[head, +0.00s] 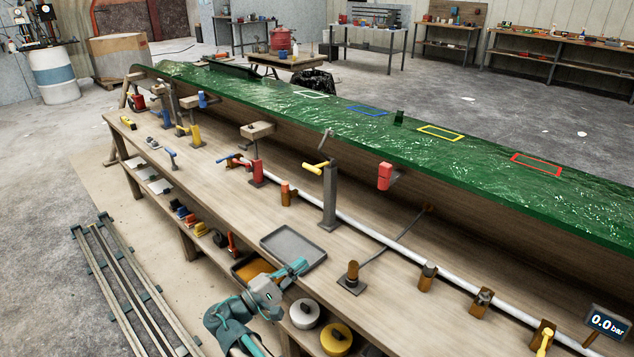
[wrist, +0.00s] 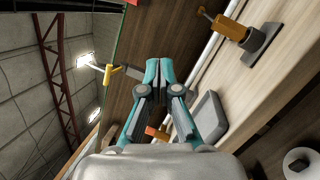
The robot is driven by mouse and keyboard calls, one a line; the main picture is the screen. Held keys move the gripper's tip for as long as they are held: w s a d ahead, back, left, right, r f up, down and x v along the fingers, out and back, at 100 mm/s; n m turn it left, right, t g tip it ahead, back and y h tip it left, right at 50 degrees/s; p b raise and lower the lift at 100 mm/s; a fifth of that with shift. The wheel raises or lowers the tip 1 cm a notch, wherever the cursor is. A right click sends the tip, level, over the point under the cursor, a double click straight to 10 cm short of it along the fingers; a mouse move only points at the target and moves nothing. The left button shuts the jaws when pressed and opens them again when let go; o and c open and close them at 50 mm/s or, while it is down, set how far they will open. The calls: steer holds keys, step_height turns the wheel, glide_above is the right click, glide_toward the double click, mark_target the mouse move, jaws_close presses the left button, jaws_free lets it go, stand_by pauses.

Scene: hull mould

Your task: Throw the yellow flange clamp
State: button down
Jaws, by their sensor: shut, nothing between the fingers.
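The clamp with a yellow handle (head: 316,167) stands on a tall grey post (head: 331,200) at the bench, beside the green mould. A thin grey lever rises from its top. In the wrist view a yellow handle (wrist: 110,74) shows left of my fingertips, with a pale rod beside it. My gripper (head: 298,267) is at the front edge of the bench, over the corner of the grey tray, well apart from the clamp. In the wrist view my gripper (wrist: 160,72) has its fingertips together and empty.
A white pipe (head: 375,240) runs along the bench past orange-brown posts (head: 428,275). A grey tray (head: 293,244) lies near my gripper. A red block (head: 385,176) hangs at the mould edge. A red clamp (head: 257,172) stands left of the yellow-handled one. A pressure display (head: 606,322) reads 0.0 bar.

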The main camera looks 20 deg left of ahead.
steer(key=w+a+r+t+y, duration=0.4)
steer(key=w+a+r+y, duration=0.3)
steer(key=w+r, duration=0.5)
steer(key=shift+h, duration=0.4)
steer(key=p+x, duration=0.1)
steer(key=x, duration=0.3)
steer(key=p+x, duration=0.1)
steer(key=x, duration=0.4)
steer(key=p+x, duration=0.1)
steer(key=x, duration=0.4)
steer(key=shift+a+r+p, duration=0.3)
steer(key=shift+a+p, duration=0.05)
steer(key=shift+r, duration=0.1)
steer(key=shift+r, duration=0.2)
